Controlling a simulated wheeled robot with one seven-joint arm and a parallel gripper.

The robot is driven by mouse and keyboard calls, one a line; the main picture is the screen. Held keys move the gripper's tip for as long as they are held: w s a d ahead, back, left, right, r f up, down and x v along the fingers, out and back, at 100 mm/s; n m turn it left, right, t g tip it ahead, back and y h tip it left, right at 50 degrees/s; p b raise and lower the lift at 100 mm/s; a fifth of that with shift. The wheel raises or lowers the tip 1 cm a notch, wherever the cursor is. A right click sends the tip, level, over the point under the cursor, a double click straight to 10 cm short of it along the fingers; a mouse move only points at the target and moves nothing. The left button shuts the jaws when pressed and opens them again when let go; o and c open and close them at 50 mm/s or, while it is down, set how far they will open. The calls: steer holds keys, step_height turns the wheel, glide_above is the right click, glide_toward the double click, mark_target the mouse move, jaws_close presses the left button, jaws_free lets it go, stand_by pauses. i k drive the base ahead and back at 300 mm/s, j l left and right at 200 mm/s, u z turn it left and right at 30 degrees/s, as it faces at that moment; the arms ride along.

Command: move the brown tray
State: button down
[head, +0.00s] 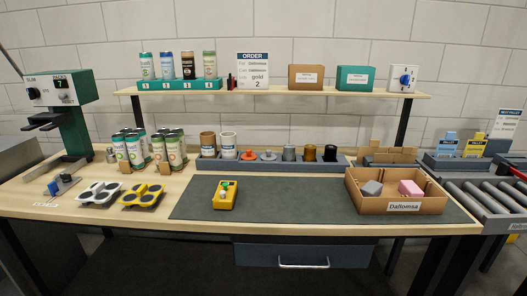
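The brown tray (372,203) is an open, shallow cardboard tray on the right part of the dark grey work mat. A white label reading roughly "Dafomsa" is on its front. A grey block (372,188) and a pink block (410,189) lie inside it. My gripper is not seen in the head view, so its opening and position cannot be told.
The roller conveyor (488,196) lies right of the table. A yellow handheld device (225,195) lies on the mat (290,199). A grey rack (295,164) of several stamp-like pieces stands behind. The mat's middle is clear. A shelf (270,93) runs above.

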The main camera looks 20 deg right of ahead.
mark_target(390, 202)
steer(key=i+l+u, duration=0.2)
steer(key=l, duration=0.15)
steer(key=i+l+u, duration=0.2)
steer(key=l, duration=0.15)
steer(key=l+u, duration=0.2)
steer(key=l, duration=0.2)
steer(key=i+l+u, duration=0.25)
steer(key=l, duration=0.2)
steer(key=l+u, duration=0.2)
steer(key=l, duration=0.2)
